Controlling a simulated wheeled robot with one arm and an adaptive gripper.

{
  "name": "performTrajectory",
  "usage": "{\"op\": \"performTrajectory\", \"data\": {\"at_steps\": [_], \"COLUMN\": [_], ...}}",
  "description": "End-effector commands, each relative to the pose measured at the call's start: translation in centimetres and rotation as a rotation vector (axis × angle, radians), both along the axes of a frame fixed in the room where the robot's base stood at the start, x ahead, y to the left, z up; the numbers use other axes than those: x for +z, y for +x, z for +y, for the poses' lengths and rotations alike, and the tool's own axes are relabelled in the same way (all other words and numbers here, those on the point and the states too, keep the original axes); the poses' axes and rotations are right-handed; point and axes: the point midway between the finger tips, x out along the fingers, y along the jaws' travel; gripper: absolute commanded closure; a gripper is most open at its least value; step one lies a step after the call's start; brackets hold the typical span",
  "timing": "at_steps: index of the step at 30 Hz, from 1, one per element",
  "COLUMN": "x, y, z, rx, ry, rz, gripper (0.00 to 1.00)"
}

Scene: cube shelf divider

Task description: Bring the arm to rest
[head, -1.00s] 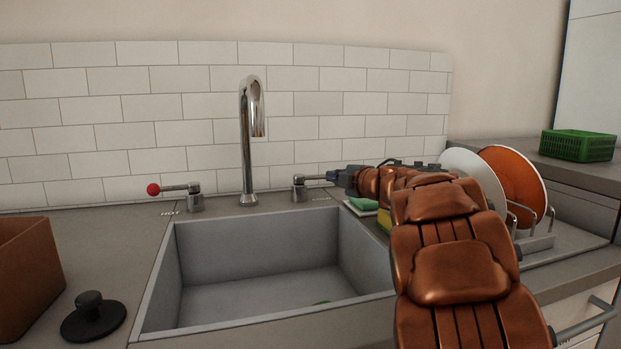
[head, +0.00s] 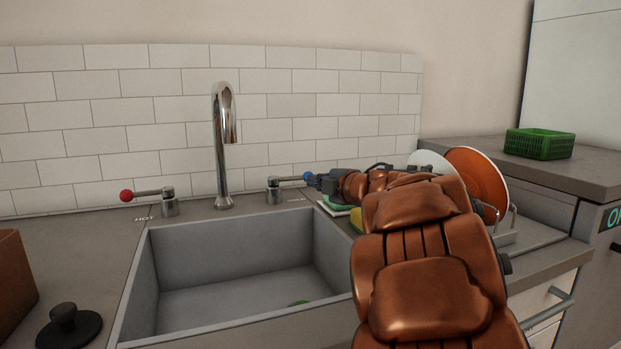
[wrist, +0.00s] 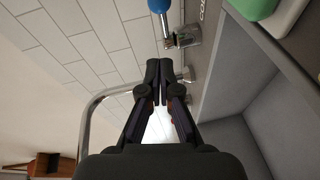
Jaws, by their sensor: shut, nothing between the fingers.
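My gripper (head: 318,181) is shut and empty, just right of the blue-knobbed cold tap handle (head: 290,179) in the head view. In the wrist view my gripper (wrist: 159,68) has its fingertips together, and the blue knob (wrist: 160,5) shows beyond them at the top edge, apart from them. My arm reaches in from the lower right of the head view, over the counter right of the sink. It hides part of the dish rack area.
The grey sink (head: 150,270) is left of my arm, with the chrome faucet (head: 222,150) behind it. A red-knobbed hot tap (head: 127,196) stands at left. Plates (head: 478,180) stand in a rack at right. A green basket (head: 539,144) sits on the right counter.

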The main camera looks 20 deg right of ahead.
Motion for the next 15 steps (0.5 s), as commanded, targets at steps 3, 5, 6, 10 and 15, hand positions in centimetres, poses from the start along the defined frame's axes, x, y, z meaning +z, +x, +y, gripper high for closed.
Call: {"op": "performTrajectory", "data": {"at_steps": [3, 5, 6, 10, 15], "x": [0.5, 0.5, 0.6, 0.9, 0.8], "y": [-1.9, -2.7, -3.3, -4.7, -5.7], "z": [-0.4, -0.5, -0.6, -0.9, -1.1], "rx": [-0.002, -0.001, -0.002, -0.003, -0.002], "ry": [0.002, 0.003, 0.003, 0.000, 0.001], "rz": [0.000, 0.001, 0.000, -0.002, -0.001], "gripper": [1.00, 1.00, 1.00, 1.00, 1.00]}}
